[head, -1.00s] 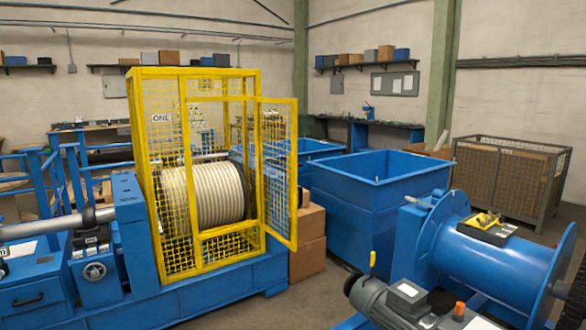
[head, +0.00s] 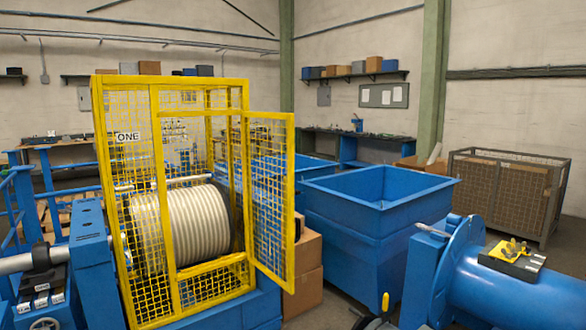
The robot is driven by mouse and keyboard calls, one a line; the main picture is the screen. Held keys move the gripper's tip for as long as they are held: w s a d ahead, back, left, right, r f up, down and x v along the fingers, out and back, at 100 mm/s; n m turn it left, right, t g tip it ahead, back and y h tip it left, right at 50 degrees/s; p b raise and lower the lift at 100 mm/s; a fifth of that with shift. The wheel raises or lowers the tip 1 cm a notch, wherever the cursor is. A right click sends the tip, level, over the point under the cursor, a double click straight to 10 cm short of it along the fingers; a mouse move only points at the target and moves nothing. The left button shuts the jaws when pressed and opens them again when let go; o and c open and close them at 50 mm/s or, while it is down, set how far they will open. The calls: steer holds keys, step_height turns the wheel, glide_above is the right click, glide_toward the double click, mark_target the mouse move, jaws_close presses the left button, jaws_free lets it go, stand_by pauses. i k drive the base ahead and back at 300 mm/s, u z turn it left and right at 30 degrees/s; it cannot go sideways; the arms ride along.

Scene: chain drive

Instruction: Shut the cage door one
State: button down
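The yellow mesh cage (head: 175,85) stands on a blue machine base at the left, around a ribbed, pale drum (head: 182,225). A sign reading ONE (head: 128,136) hangs on the cage's left part. The cage door (head: 268,190), a yellow frame with mesh, stands open, swung out to the right from the cage's right corner post. Its free edge is at the right, apart from the cage. My gripper is not in view.
Blue open bins (head: 375,190) stand behind and right of the door. Cardboard boxes (head: 306,262) sit on the floor close behind the door. A blue winch drum (head: 500,285) fills the lower right. A wire crate (head: 505,195) stands at the far right.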

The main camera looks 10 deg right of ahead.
mark_target(289, 219)
steer(key=i, duration=1.9)
steer(key=u, duration=1.25)
